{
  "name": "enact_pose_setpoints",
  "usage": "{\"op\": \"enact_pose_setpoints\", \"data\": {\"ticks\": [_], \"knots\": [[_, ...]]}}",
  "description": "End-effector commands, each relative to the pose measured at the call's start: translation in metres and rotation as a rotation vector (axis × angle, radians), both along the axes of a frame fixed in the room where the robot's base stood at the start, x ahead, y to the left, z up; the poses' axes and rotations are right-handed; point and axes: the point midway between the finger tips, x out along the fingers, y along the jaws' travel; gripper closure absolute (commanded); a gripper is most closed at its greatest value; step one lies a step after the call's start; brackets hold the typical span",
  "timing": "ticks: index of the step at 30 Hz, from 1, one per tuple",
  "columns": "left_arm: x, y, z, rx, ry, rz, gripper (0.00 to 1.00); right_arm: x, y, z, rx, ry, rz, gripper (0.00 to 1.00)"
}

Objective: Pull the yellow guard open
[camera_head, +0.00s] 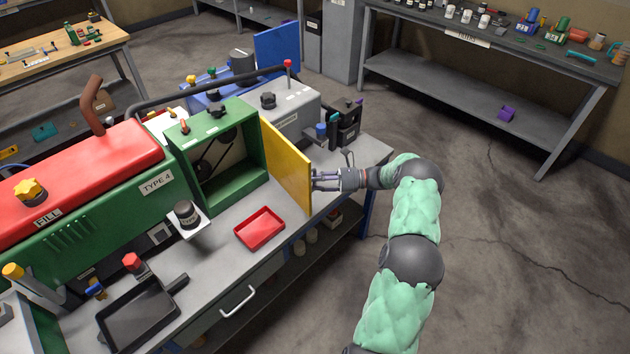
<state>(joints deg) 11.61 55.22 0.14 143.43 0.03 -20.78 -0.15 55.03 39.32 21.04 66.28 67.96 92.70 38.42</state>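The yellow guard (286,166) is a flat panel on the right side of the open-fronted green housing (226,190). It stands swung out from the housing, over the bench, and the dark belt and pulley parts (212,152) inside are exposed. My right gripper (317,181) reaches in from the right, with its fingertips at the guard's outer edge. The fingertips are small and partly hidden against the panel, so I cannot tell whether they grip it or only touch it. My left gripper is not in view.
The grey bench (222,262) carries a red tray (259,229), a black pan (138,318) and a knob on a white block (186,216). A red and green machine (85,190) adjoins the housing. Black holders stand behind the gripper. Open floor lies to the right.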

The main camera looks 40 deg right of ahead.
Motion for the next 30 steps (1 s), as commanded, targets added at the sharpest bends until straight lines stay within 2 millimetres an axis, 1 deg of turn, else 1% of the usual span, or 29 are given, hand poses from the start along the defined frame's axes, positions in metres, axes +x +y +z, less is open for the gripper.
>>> {"op": "enact_pose_setpoints", "data": {"ticks": [7,11,14,24,30], "knots": [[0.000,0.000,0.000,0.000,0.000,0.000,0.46,0.000,-0.001,0.001,-0.001,-0.002,-0.001,0.71],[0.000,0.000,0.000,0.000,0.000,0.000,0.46,-0.005,-0.008,0.000,-0.002,-0.002,-0.003,0.71],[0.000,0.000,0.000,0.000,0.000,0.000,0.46,-0.014,-0.020,0.000,-0.003,-0.003,-0.004,0.71],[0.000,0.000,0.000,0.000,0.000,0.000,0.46,-0.054,-0.072,-0.001,-0.002,-0.001,-0.004,0.71],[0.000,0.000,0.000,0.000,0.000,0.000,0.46,-0.069,-0.090,0.000,-0.001,-0.002,-0.002,0.71]]}}
